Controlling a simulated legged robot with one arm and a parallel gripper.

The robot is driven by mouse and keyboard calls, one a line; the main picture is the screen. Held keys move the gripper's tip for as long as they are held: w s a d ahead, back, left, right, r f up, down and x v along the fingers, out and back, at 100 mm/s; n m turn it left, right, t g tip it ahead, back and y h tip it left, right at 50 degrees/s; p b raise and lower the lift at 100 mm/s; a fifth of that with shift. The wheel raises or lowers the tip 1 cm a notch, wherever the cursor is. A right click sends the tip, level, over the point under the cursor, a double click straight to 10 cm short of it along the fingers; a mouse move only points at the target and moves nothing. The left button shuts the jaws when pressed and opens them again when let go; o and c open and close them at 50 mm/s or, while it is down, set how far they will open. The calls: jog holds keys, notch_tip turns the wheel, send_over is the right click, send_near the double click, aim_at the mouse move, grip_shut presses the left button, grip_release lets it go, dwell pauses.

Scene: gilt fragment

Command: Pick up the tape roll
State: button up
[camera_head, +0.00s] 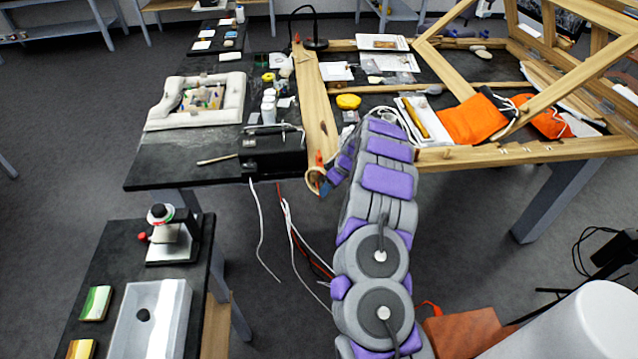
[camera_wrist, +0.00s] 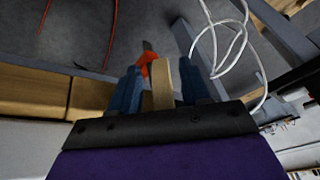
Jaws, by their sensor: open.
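A tan tape roll (camera_head: 314,173) shows as a ring at the near end of the wooden beam, by the table's front edge in the head view. It seems to hang at an orange-tipped clamp (camera_wrist: 147,52), though the contact is unclear. My gripper (camera_head: 326,187) is right beside the roll, partly overlapping it. In the wrist view my gripper (camera_wrist: 159,72) is open, with its two blue fingers on either side of the roll (camera_wrist: 161,88), seen edge-on. I cannot tell whether either finger touches it.
The wooden beam (camera_head: 316,110) runs back across the black table (camera_head: 160,172). A black box (camera_head: 272,153) lies left of the gripper. White cables (camera_head: 262,235) hang below the edge. A wooden frame (camera_head: 450,75) and orange cloth (camera_head: 470,120) lie to the right.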

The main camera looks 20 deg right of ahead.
grip_shut()
dwell(0.4)
jog(key=shift+r, duration=0.1)
jog(key=shift+s+a+r, duration=0.2)
jog(key=shift+s+r, duration=0.35)
jog(key=s+a+r+p, duration=0.2)
jog(key=s+r, duration=0.4)
jog(key=s, duration=0.6)
jog(key=shift+s+a+r+p, duration=0.2)
jog(key=shift+a+r+p, duration=0.15)
jog(key=shift+a, duration=0.4)
jog(key=a+r+m+h, duration=0.1)
jog(key=a+r+m, duration=0.2)
jog(key=a, duration=0.4)
jog(key=a+r+m+t+h, duration=0.1)
jog(key=a+r+m, duration=0.1)
jog(key=a+r, duration=0.3)
jog(key=a, duration=0.3)
jog(key=shift+s+a+m, duration=0.15)
jog(key=shift+s+m, duration=0.05)
jog(key=shift+m, duration=0.2)
